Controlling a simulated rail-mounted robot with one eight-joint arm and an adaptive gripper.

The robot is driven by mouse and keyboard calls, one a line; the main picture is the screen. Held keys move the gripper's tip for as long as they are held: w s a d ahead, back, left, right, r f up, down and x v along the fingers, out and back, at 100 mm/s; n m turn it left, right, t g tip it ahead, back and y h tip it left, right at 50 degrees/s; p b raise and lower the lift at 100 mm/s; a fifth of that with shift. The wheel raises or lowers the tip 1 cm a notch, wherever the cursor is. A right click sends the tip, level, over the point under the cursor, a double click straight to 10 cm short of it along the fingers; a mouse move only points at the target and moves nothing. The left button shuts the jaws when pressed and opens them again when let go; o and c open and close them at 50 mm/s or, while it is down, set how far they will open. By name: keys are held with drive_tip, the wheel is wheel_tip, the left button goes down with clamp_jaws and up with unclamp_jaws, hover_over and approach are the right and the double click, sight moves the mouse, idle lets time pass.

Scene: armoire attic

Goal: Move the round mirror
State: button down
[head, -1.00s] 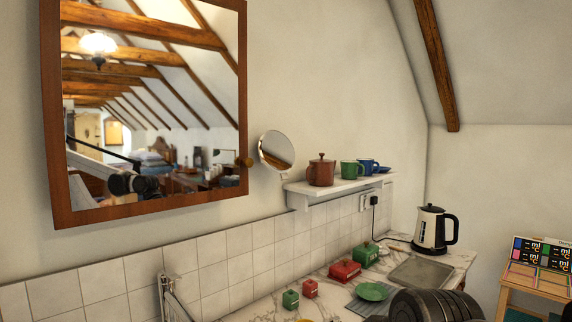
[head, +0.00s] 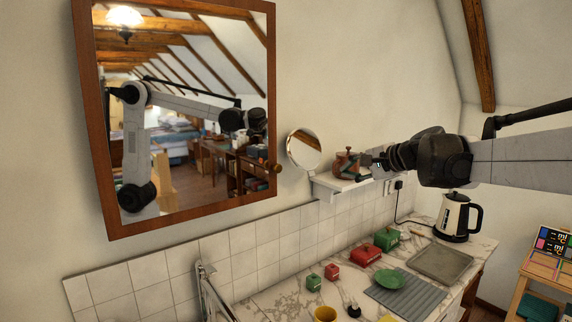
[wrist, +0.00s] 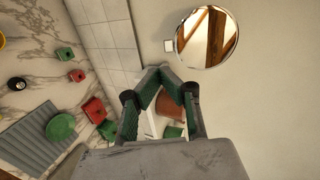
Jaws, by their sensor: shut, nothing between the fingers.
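The round mirror (head: 303,149) has a thin metal rim and sits on the wall between the mirror-fronted cabinet and the small white shelf. In the wrist view the round mirror (wrist: 207,37) is at the top, beside a small pale wall mount (wrist: 169,45). My gripper (head: 349,160) is to the right of the mirror in the head view, in front of the shelf, and does not touch the mirror. In the wrist view the green-padded fingers of my gripper (wrist: 163,76) converge below and left of the mirror, with nothing held.
The cabinet (head: 90,130) hangs left of the mirror. Below, the marble counter (head: 275,296) carries a kettle (head: 456,218), red and green containers and a tap (head: 207,285).

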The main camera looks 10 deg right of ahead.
sight(312, 175)
drive_tip(key=x, duration=0.4)
drive_tip(key=r+p+x, duration=0.1)
drive_tip(key=x, duration=0.4)
drive_tip(key=w+p+x, duration=0.1)
drive_tip(key=x, duration=0.3)
drive_tip(key=shift+w+d, duration=0.2)
drive_tip(key=shift+w, duration=0.15)
drive_tip(key=shift+w+a+f+p, duration=0.1)
drive_tip(key=shift+w+a+p, duration=0.05)
drive_tip(key=shift+w+p, duration=0.15)
drive_tip(key=shift+f, duration=0.15)
